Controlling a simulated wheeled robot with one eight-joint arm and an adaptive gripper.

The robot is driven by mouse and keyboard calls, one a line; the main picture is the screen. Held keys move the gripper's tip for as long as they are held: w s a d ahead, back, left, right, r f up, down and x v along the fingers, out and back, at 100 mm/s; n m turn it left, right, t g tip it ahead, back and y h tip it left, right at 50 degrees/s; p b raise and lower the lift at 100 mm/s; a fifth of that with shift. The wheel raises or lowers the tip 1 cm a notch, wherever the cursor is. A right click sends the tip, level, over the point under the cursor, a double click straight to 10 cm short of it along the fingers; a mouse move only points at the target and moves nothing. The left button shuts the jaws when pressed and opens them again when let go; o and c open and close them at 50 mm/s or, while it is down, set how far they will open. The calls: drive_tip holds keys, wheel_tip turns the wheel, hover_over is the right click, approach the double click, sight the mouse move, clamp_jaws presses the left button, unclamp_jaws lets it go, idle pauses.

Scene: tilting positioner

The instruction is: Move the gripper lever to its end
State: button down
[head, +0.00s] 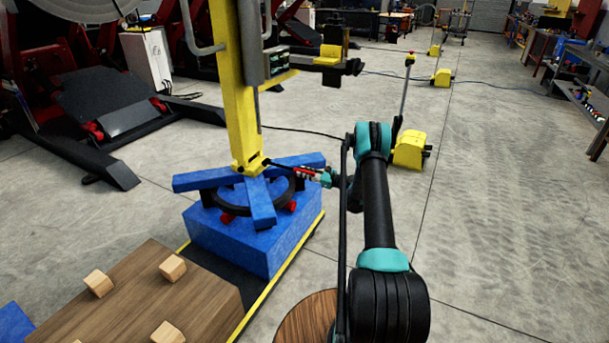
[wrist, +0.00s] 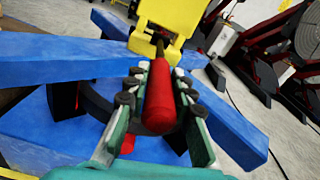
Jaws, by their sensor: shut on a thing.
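The gripper lever (wrist: 160,95) has a red cylindrical handle, which lies between the two fingers of my gripper (wrist: 159,103) in the wrist view. My gripper is shut on this handle. In the head view the lever (head: 290,168) is a thin dark rod with a red grip, running from the foot of the yellow column (head: 238,95) to my gripper (head: 318,174) at its right. The yellow bracket (wrist: 165,25) at the lever's far end shows in the wrist view.
The column stands on a blue base (head: 235,245) with blue arms and a dark ring. A wooden block table (head: 150,290) with small wooden cubes is at lower left. A yellow floor stand (head: 410,150) is behind my arm.

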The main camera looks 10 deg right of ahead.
drive_tip(key=a+r+g+h, duration=0.1)
drive_tip(key=r, duration=0.2)
drive_tip(key=w+a+r+g+h, duration=0.1)
drive_tip(key=r+h, duration=0.1)
drive_tip(key=r, duration=0.2)
drive_tip(key=w+r+g+h, duration=0.1)
drive_tip(key=r, duration=0.3)
drive_tip(key=shift+a+h, duration=0.3)
drive_tip(key=shift+a, duration=0.1)
drive_tip(key=w+a+r+g+h, duration=0.5)
drive_tip(key=w+a+r+h, duration=0.1)
drive_tip(key=a+r, duration=0.3)
drive_tip(key=shift+w+a+h, duration=0.4)
drive_tip(key=shift+w, duration=0.15)
drive_tip(key=c, duration=1.3)
unclamp_jaws()
drive_tip(key=v, duration=1.2)
drive_tip(key=shift+w, duration=0.2)
